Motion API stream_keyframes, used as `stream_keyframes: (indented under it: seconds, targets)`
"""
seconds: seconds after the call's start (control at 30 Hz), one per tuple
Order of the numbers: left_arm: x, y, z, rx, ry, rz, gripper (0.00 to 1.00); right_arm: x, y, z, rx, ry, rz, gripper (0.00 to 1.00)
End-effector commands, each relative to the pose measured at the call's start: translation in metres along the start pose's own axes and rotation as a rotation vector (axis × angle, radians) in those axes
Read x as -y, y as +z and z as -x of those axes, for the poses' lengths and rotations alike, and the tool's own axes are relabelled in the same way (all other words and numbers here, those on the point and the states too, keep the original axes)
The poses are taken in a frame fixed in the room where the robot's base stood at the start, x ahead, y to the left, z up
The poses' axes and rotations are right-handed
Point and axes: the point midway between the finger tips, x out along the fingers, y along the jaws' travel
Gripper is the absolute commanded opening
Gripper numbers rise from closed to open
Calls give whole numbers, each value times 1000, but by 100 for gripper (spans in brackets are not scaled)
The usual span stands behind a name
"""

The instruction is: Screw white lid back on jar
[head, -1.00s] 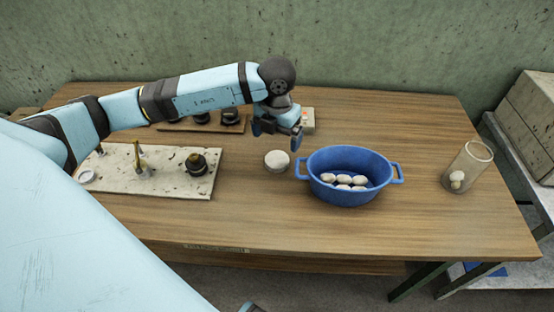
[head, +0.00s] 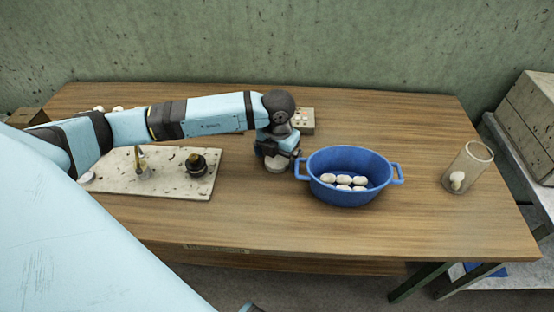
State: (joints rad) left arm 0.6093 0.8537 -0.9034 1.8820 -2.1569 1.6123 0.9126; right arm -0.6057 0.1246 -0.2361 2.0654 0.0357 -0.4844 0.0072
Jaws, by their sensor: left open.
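The white lid (head: 277,166) lies flat on the table, left of the blue basin. My left gripper (head: 277,156) is open, pointing down right over the lid and partly covering it; I cannot tell whether the fingers touch it. The clear glass jar (head: 468,166) stands open at the right end of the table, with a small white cocoon-like piece (head: 457,180) inside. My right gripper is not in view.
A blue two-handled basin (head: 349,194) holding several white cocoons stands between lid and jar. A pale speckled board (head: 210,186) with a black knob and metal fittings lies at left. A small control box (head: 304,121) sits behind the gripper. The table front is clear.

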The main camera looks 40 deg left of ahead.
Motion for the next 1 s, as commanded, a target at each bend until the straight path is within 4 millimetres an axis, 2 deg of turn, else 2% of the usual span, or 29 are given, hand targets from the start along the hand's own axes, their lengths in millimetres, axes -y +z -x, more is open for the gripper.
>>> stream_keyframes:
  seconds: [0.33, 0.57, 0.67, 0.7, 1.0]
  targets:
    - [0, 0, -2, 2, -1, 0, 97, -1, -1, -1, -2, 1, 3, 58]
    - [0, 0, -2, 2, -1, 0, 45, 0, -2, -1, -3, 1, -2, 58]
    - [0, 0, -2, 2, -1, 0, 45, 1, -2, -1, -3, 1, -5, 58]
    - [0, 0, -2, 2, -1, 0, 41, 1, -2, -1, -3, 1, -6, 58]
    - [0, 0, 1, 2, -1, 0, 41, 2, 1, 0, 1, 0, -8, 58]
